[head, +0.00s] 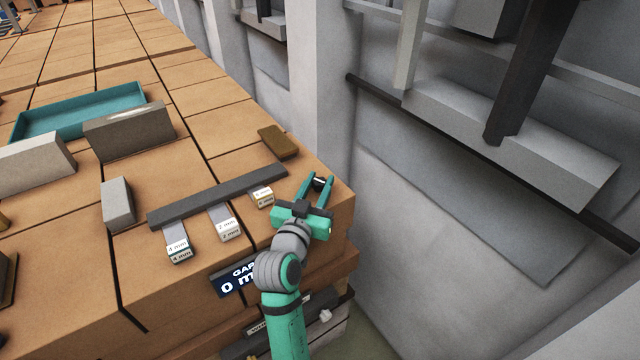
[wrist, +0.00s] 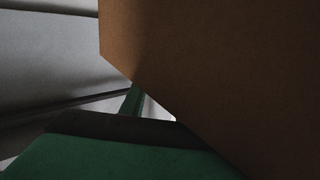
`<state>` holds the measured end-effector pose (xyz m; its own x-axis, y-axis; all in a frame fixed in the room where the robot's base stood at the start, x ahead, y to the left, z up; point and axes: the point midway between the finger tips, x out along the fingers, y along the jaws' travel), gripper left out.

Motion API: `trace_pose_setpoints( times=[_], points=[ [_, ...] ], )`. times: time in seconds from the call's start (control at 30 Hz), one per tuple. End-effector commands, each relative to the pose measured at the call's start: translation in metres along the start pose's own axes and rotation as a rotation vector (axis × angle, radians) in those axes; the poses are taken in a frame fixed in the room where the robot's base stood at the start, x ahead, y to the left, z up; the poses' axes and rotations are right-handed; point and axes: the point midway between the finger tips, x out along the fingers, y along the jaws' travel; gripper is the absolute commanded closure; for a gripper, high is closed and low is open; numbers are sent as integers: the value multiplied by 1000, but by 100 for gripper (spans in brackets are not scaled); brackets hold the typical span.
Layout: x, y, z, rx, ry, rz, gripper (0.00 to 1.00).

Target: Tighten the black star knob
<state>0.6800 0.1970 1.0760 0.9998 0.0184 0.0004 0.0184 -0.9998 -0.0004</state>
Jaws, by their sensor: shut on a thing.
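The black star knob (head: 319,184) is a small dark piece at the right-hand corner of the brown block top, mostly hidden by my fingers. My teal gripper (head: 319,180) reaches over that corner in the head view, with one finger on each side of the knob, and is shut on it. The knob's lobes and how far it is screwed in cannot be made out. The wrist view shows only part of a green finger (wrist: 132,101) beside a large brown face (wrist: 220,70); the knob is not visible there.
A dark grey bar (head: 218,197) with several labelled "mm" tabs lies left of my gripper. A brown block (head: 278,142) sits just behind. A teal tray (head: 60,108) and grey blocks (head: 130,130) are farther left. A grey wall stands right, past the block's edge.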

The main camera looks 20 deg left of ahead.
Motion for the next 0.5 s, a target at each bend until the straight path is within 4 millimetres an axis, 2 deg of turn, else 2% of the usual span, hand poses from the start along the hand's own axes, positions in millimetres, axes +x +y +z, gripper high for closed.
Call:
trace_pose_setpoints(
  times=[0.4,0.43,0.5],
  points=[
    [0,-1,-1,0,3,2,94],
    [0,-1,-1,0,3,2,64],
    [0,-1,-1,0,3,2,52]
  ],
)
